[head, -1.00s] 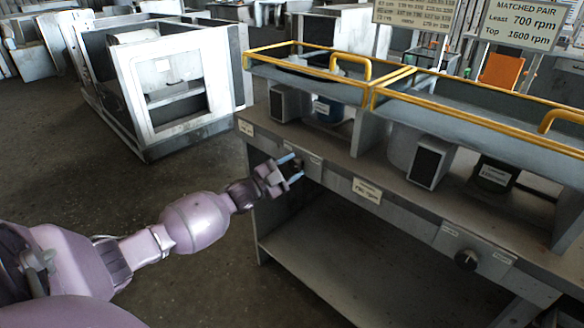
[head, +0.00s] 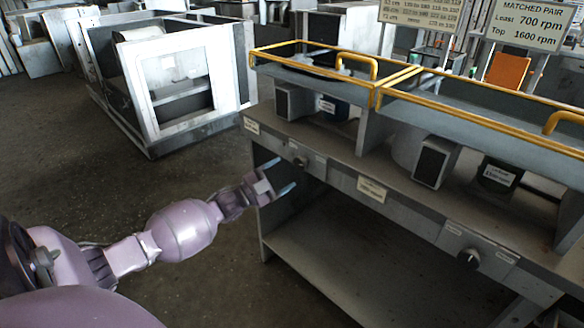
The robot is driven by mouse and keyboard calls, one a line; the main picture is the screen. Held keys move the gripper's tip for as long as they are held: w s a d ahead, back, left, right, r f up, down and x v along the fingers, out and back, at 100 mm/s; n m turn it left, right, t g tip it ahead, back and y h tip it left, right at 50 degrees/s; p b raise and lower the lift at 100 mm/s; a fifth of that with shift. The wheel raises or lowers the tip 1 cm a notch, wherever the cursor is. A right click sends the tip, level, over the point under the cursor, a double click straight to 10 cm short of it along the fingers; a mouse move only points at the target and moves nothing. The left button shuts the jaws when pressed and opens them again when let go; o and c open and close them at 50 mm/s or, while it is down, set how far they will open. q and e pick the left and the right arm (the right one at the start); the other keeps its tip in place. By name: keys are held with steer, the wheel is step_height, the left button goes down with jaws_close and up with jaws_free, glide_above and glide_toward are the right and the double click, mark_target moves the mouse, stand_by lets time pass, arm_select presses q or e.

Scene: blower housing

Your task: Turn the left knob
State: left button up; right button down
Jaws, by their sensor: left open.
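The left knob (head: 300,162) is a small dark round knob on the front panel of the grey bench, between small pale labels. My left gripper (head: 279,175) is open, with its two light-blue fingers apart and empty. It appears just left of and below the knob and does not hold it. A second dark knob (head: 468,259), the right one, sits on the same panel further right. My right gripper does not show.
The grey bench (head: 402,204) carries yellow-railed trays (head: 480,99) above and has an open lower shelf (head: 330,255). Dark-fronted boxes (head: 432,163) stand on its top. A white cabinet frame (head: 180,75) stands at the back left. The floor (head: 110,180) between is clear.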

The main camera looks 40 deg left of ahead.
arm_select(q)
steer(key=shift+v, duration=2.75)
